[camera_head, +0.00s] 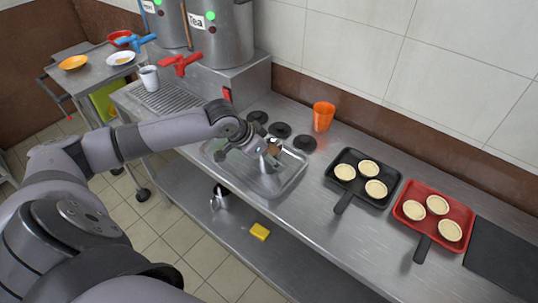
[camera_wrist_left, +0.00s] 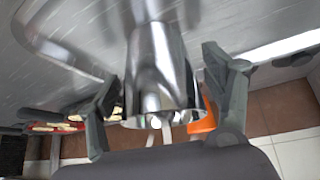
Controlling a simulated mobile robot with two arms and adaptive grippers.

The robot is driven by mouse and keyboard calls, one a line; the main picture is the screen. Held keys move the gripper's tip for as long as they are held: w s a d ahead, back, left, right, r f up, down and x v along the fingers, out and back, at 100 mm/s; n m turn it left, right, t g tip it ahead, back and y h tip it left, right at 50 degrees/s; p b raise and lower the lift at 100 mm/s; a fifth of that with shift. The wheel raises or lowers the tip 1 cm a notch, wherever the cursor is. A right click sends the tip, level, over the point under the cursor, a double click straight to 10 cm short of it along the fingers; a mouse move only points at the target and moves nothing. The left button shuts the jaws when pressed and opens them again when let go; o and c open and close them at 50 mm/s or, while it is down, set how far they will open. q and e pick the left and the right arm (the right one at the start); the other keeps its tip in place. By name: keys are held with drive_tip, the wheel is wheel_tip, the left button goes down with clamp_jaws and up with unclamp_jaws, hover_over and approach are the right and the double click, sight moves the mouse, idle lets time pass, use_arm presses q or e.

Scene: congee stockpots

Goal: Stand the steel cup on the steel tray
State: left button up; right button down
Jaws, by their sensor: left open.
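The steel tray (camera_head: 285,186) is a shallow rectangular pan on the counter, left of the black pan. My left gripper (camera_head: 268,157) is over the tray, with its fingers open. In the left wrist view the shiny steel cup (camera_wrist_left: 160,80) stands between the open fingers (camera_wrist_left: 160,66), with a small gap on each side. A curved tray edge (camera_wrist_left: 65,52) shows beside it. In the head view the cup is mostly hidden by the gripper, and whether its base touches the tray is hard to tell. My right gripper is not in view.
An orange cup (camera_head: 323,117) and several dark discs (camera_head: 280,130) are behind the tray. A black pan (camera_head: 378,158) and a red pan (camera_head: 464,215) holding pale rounds lie to the right. A white cup (camera_head: 149,79) stands at the left below dispensers.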

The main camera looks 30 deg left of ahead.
use_arm(q)
drive_tip(key=shift+s+a+r, duration=0.1)
drive_tip(key=shift+s+r, duration=0.05)
drive_tip(key=shift+r, duration=0.25)
drive_tip(key=v, duration=1.1)
drive_tip(key=shift+r+b, duration=0.15)
drive_tip(key=shift+b, duration=0.25)
drive_tip(key=shift+s, duration=0.1)
